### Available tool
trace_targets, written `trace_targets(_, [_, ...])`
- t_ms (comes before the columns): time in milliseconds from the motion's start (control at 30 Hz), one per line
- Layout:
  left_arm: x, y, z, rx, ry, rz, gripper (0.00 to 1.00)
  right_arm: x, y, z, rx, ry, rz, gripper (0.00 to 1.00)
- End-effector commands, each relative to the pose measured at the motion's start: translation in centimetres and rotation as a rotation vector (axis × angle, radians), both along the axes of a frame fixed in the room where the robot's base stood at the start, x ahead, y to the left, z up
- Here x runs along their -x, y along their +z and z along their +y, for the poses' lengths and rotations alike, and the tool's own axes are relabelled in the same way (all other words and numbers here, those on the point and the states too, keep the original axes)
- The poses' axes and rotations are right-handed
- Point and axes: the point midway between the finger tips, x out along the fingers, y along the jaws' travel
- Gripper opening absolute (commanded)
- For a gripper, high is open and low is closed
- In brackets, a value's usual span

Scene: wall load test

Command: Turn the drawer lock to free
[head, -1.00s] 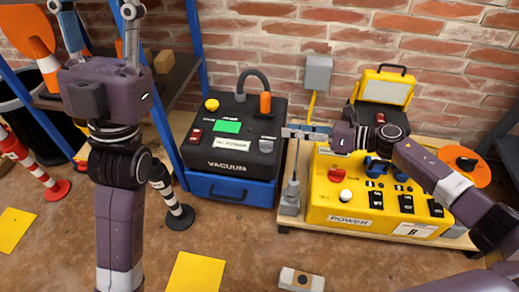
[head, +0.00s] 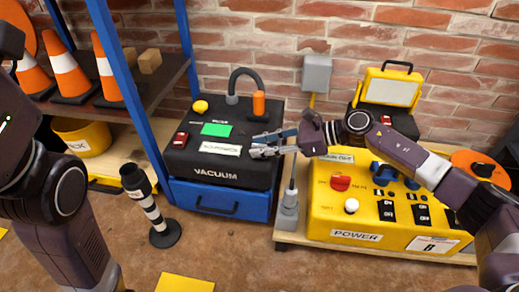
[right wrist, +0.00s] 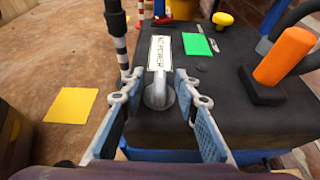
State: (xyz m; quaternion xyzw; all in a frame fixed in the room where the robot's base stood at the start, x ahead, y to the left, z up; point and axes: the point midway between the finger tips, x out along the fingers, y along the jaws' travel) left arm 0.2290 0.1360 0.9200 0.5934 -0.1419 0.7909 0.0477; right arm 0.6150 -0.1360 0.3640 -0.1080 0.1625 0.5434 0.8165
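The vacuum unit is a black box (head: 190,161) with a blue drawer (head: 218,203) under it; the drawer looks shut. A grey knob (right wrist: 158,93), likely the drawer lock, stands on the black top at the end of a white label plate (right wrist: 160,52). In the right wrist view my right gripper (right wrist: 159,76) is open, with one finger on each side of the knob and gaps visible. Only my left arm shows; its gripper is out of view.
A yellow power box (head: 330,212) stands to the right. A black-and-white post (head: 150,208) stands left of the drawer.

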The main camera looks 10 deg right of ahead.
Motion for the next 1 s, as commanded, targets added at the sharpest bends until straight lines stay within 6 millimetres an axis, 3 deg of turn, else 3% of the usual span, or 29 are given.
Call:
trace_targets(367, [0.39, 0.12, -0.05, -0.001, 0.001, -0.011, 0.40, -0.28, -0.28, 0.68, 0.001, 0.000, 0.000, 0.29])
trace_targets(633, [0.37, 0.11, -0.06, -0.001, 0.000, -0.011, 0.40, -0.28, -0.28, 0.67, 0.000, 0.000, 0.000, 0.00])
trace_targets(1000, [0.41, 0.65, -0.02, 0.000, -0.001, -0.013, 0.40, -0.25, -0.07, 0.68, 0.000, -0.014, 0.001, 0.00])
